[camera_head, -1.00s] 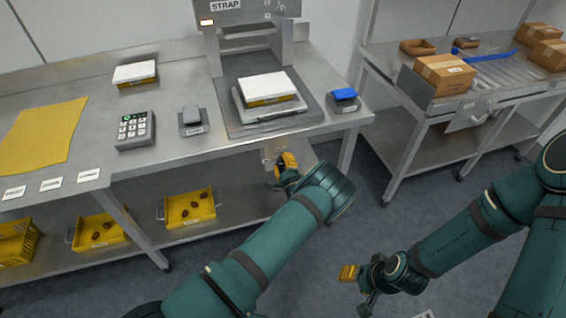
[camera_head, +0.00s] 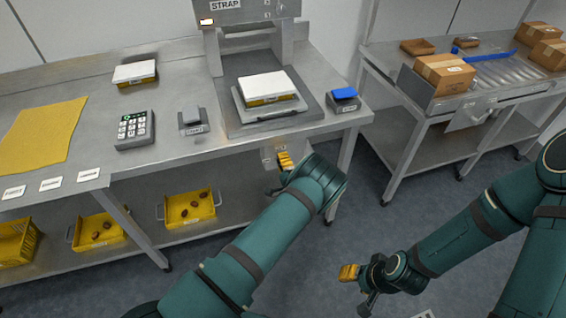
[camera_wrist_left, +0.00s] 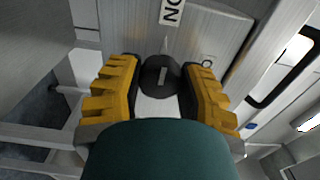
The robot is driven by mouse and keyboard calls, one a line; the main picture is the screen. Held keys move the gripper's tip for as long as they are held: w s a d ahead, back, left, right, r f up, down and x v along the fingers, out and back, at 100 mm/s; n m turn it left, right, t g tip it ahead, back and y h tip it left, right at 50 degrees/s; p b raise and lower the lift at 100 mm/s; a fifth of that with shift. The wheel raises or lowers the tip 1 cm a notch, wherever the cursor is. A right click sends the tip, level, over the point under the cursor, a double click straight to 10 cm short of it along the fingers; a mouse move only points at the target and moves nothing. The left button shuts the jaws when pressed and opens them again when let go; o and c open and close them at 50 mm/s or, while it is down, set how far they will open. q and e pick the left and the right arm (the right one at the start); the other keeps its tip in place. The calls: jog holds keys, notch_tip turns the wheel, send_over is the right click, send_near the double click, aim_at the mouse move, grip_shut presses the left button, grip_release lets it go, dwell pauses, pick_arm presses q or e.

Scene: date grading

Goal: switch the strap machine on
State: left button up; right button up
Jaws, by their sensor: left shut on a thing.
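The strap machine (camera_head: 238,12) stands at the back of the steel table, with a STRAP sign and a small lit orange window. A panel (camera_head: 268,155) hangs under the table's front edge below it. In the left wrist view a round black knob (camera_wrist_left: 160,76) with a pale bar mark sits on the panel. My left gripper (camera_head: 284,163) is at this panel; its yellow fingers (camera_wrist_left: 160,92) are shut on the knob, one on each side. A partly cut-off letter label (camera_wrist_left: 172,12) is above the knob. My right gripper (camera_head: 357,286) hangs open and empty over the floor.
A white-topped yellow box (camera_head: 268,88) lies on the machine's plate. A blue-topped block (camera_head: 344,95), a keypad (camera_head: 134,130) and a grey device (camera_head: 192,120) stand nearby. Yellow crates (camera_head: 188,209) are on the lower shelf. A second table with cartons (camera_head: 443,75) is right.

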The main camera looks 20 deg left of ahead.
pick_arm(q)
jog(key=shift+d, duration=0.15)
jog(key=o, duration=1.2)
jog(key=shift+w, duration=0.1)
jog(key=v, duration=1.2)
